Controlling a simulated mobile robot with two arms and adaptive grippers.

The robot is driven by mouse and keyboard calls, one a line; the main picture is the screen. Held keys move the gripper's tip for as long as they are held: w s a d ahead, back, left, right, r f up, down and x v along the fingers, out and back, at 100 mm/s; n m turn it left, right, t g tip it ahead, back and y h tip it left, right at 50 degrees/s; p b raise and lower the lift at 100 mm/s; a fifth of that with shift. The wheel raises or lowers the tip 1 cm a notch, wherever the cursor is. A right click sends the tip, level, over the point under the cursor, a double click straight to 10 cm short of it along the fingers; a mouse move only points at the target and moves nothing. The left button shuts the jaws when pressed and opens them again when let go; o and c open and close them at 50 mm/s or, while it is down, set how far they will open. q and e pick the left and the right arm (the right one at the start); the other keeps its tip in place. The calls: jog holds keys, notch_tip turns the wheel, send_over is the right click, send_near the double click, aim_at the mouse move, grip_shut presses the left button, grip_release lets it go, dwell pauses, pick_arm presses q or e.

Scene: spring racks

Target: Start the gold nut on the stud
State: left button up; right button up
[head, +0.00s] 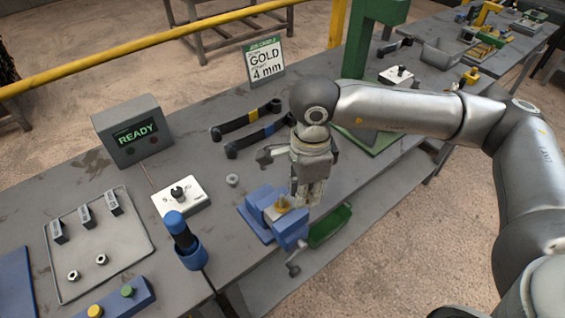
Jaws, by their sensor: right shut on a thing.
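A blue vise (289,232) stands at the table's front edge, with a small gold-coloured piece (281,204) at its top. I cannot tell whether this piece is the gold nut, the stud or both. My right gripper (307,201) points down just right of the gold piece, over the vise's right side. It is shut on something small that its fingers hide. I cannot tell from this view whether it touches the vise. A card (264,62) at the back reads GOLD 4 mm. My left gripper is not in view.
A grey nut (232,180) lies left of the vise. Two more nuts lie on a grey tray (142,252) at left. A white dial box (181,197), a blue cup (191,258) with a dark tool and a READY display (133,131) stand nearby. Two dark wrenches (239,123) lie behind the vise.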

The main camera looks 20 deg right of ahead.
jog(key=w+a+r+m+p, duration=0.1)
jog(key=m, duration=0.7)
jog(key=w+a+r+m, duration=0.1)
jog(key=w+m, duration=0.1)
jog(key=m, duration=0.7)
jog(key=w+a+r+m+p, duration=0.1)
jog(key=m, duration=0.7)
jog(key=shift+w+a+r+p, duration=0.2)
jog(key=shift+r+p, duration=0.1)
jog(key=shift+p, duration=0.05)
jog(key=shift+f+b, duration=0.1)
jog(key=shift+b, duration=0.35)
notch_tip(320, 180, down, 5)
jog(key=b, duration=0.4)
jog(key=shift+b, duration=0.35)
jog(key=shift+b, duration=0.75)
jog(key=shift+f+b, duration=1)
dwell(0.4)
